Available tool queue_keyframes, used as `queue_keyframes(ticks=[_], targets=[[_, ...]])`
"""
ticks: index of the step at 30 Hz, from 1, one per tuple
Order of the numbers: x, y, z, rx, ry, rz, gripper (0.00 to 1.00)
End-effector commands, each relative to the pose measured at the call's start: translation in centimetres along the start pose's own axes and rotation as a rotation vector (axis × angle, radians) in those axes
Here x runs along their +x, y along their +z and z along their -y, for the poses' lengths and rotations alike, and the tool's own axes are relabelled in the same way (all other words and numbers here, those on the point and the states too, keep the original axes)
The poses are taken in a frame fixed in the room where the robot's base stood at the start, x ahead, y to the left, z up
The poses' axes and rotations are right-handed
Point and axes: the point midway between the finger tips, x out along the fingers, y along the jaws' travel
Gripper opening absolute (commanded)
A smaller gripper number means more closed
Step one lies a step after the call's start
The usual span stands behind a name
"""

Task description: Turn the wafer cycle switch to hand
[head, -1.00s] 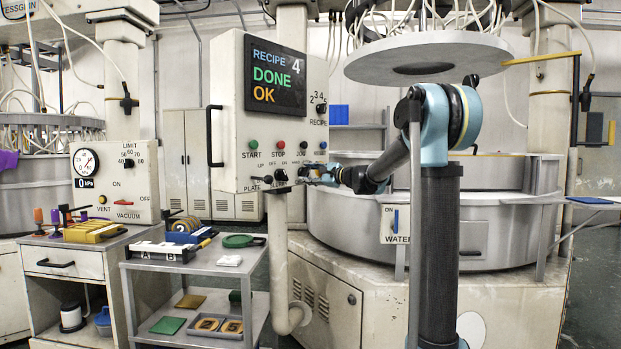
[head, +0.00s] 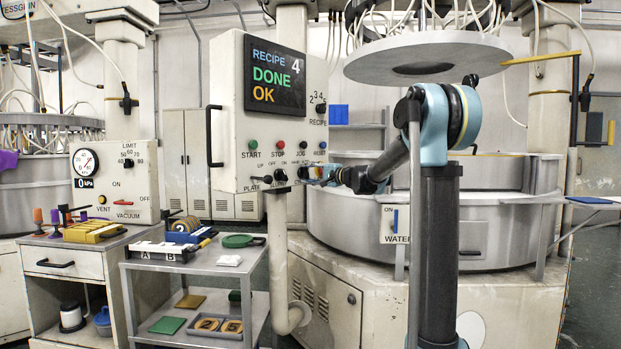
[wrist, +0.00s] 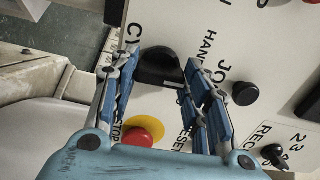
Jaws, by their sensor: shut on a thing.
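The black knob of the wafer cycle switch (wrist: 158,66) sits on the pale panel in the wrist view, beside the lettering "CY" and "HAND". My gripper (wrist: 163,64) has one blue finger on each side of this knob and is shut on it. The fingers cover part of the lettering, and I cannot tell exactly which mark the knob points to. In the head view my gripper (head: 323,176) is at the lower right of the control cabinet (head: 228,120), in front of the switch row. The knob there is small and partly hidden.
The plate switch (head: 280,175) is just left of my gripper. A cart (head: 215,262) stands at lower left.

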Motion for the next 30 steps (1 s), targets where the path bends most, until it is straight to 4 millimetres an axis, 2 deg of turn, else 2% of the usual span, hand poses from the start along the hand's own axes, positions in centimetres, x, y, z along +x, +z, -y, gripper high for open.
queue_keyframes(ticks=[6,15,30], targets=[[0.0,0.28,-0.28,-0.192,0.003,0.005,0.19],[-0.02,0.25,-0.35,-0.387,0.003,0.005,0.2],[-0.04,0.03,-0.35,-0.488,0.004,0.002,0.19]])
